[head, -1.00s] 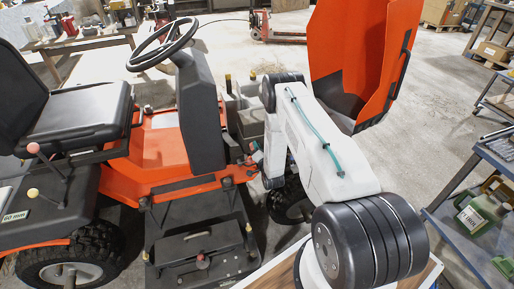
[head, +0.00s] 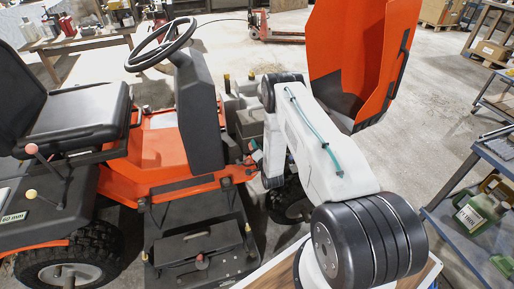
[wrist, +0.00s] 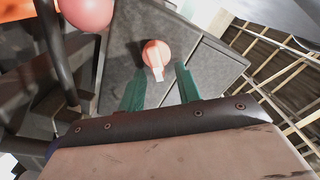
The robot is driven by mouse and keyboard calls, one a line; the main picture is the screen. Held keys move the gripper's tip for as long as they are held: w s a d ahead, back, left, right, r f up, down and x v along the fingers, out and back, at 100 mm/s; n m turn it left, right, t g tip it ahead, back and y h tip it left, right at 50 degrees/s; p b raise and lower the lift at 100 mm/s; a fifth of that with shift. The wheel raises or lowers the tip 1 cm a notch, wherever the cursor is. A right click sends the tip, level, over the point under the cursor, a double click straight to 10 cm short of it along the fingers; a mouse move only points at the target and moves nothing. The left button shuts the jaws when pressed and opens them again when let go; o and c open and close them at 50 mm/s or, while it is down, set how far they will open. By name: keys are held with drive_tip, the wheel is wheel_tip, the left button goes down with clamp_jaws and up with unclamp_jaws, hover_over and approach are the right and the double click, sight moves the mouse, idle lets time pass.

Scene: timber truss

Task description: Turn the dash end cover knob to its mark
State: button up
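In the wrist view a round reddish knob (wrist: 154,50) with a pale pointer bar sits on a dark grey panel (wrist: 208,62), which looks like the dash end cover. The bar points down and slightly right. My gripper (wrist: 160,76) has its two green fingers apart, one on each side below the knob, with nothing visibly clamped. I cannot tell whether the tips reach the knob's depth. No mark is clear to me. In the head view the dash column (head: 202,115) of the orange mower stands beside my arm; the knob does not show there.
A pink ball (wrist: 88,10) and a dark bar (wrist: 58,55) lie left of the fingers in the wrist view. The raised orange hood (head: 345,55) stands behind my arm. The steering wheel (head: 160,45) is left of it. A blue cart (head: 480,215) is at right.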

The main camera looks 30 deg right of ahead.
drive_tip(key=v, duration=0.7)
drive_tip(key=shift+s, duration=0.4)
drive_tip(key=shift+o, duration=0.9)
drive_tip(key=shift+a, duration=0.15)
drive_tip(key=o, duration=0.3)
drive_tip(key=shift+a+f, duration=0.1)
drive_tip(key=shift+a, duration=0.25)
drive_tip(key=w+n, duration=0.2)
drive_tip(key=n, duration=0.4)
drive_tip(key=w+n, duration=0.3)
drive_tip(key=n, duration=0.3)
drive_tip(key=w+d+n, duration=0.1)
drive_tip(key=w+n, duration=0.2)
drive_tip(key=n, duration=0.3)
drive_tip(key=shift+w+d+f, duration=0.1)
drive_tip(key=shift+f, duration=0.2)
drive_tip(key=shift+c, duration=0.2)
